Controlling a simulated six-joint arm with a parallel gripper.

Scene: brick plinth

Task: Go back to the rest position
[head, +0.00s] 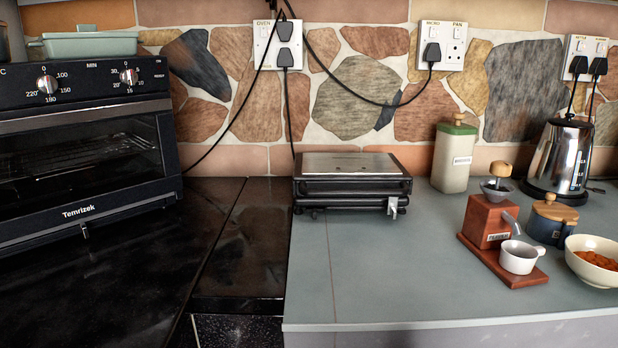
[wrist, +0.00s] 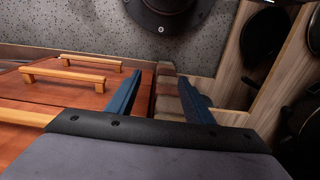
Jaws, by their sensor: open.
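My gripper (wrist: 161,82) shows in the wrist view, with its two blue fingers spread apart and nothing between them. Below and beyond the fingers are a stepped column of brown and tan blocks (wrist: 168,100) and a speckled grey surface (wrist: 80,30). My arm and gripper do not show in the head view.
In the wrist view, wooden fronts with bar handles (wrist: 75,77) lie left and wooden shelving with dark round items (wrist: 265,35) right. The head view shows an oven (head: 85,150), a black press (head: 350,182), a grinder (head: 488,222), a white cup (head: 518,258), a bowl (head: 594,262) and a kettle (head: 562,158). The front grey counter is clear.

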